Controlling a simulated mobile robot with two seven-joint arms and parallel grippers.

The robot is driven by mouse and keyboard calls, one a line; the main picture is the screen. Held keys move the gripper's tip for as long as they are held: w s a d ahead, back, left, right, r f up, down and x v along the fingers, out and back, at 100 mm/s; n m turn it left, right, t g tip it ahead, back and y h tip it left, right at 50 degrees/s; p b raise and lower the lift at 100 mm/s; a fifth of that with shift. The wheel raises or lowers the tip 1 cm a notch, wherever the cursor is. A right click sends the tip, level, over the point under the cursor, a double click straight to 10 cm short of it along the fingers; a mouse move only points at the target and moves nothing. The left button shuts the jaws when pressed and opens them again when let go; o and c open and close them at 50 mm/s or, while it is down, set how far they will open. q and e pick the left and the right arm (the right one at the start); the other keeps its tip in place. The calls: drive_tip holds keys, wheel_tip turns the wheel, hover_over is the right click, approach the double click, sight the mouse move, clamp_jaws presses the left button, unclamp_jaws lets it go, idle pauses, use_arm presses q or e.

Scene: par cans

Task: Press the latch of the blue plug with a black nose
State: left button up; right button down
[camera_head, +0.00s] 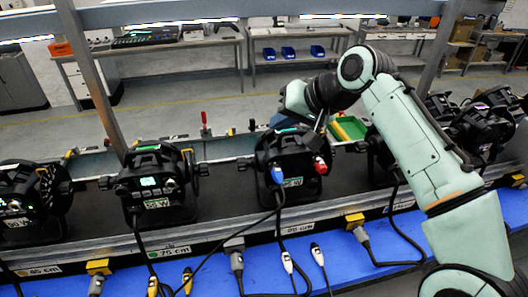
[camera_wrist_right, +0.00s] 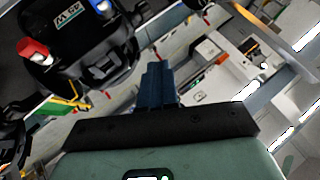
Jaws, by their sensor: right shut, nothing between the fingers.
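The blue plug (camera_head: 277,174) sits in the front of the middle par can (camera_head: 290,153), with a black cable hanging below it. Its nose and latch are too small to make out. In the right wrist view the blue plug (camera_wrist_right: 98,6) shows at the top edge, partly cut off. My right gripper (camera_head: 284,121) is above the middle par can, apart from the plug; the arm partly hides it. In the right wrist view its blue fingers (camera_wrist_right: 158,84) are closed together and empty. My left gripper is in no view.
A red plug (camera_head: 320,166) sits beside the blue one on the same can. Other par cans (camera_head: 152,184) stand along the dark shelf. Loose cable connectors (camera_head: 318,254) lie on the blue surface (camera_head: 205,268) in front. A green and yellow bin (camera_head: 347,129) is behind.

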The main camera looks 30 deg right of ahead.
drive_tip(key=shift+s, duration=0.65)
hover_over(281, 172)
wheel_tip(281, 172, down, 4)
drive_tip(key=shift+f, duration=0.1)
wheel_tip(281, 172, down, 4)
drive_tip(key=b, duration=0.2)
drive_tip(key=shift+s+b, duration=0.15)
drive_tip(key=shift+b, duration=0.2)
drive_tip(key=shift+f, duration=0.2)
drive_tip(key=shift+w+f, duration=0.1)
drive_tip(key=shift+w, duration=0.25)
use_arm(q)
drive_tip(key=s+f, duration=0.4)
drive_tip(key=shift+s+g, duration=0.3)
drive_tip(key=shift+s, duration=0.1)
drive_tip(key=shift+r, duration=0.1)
use_arm(e)
drive_tip(key=shift+s, duration=0.1)
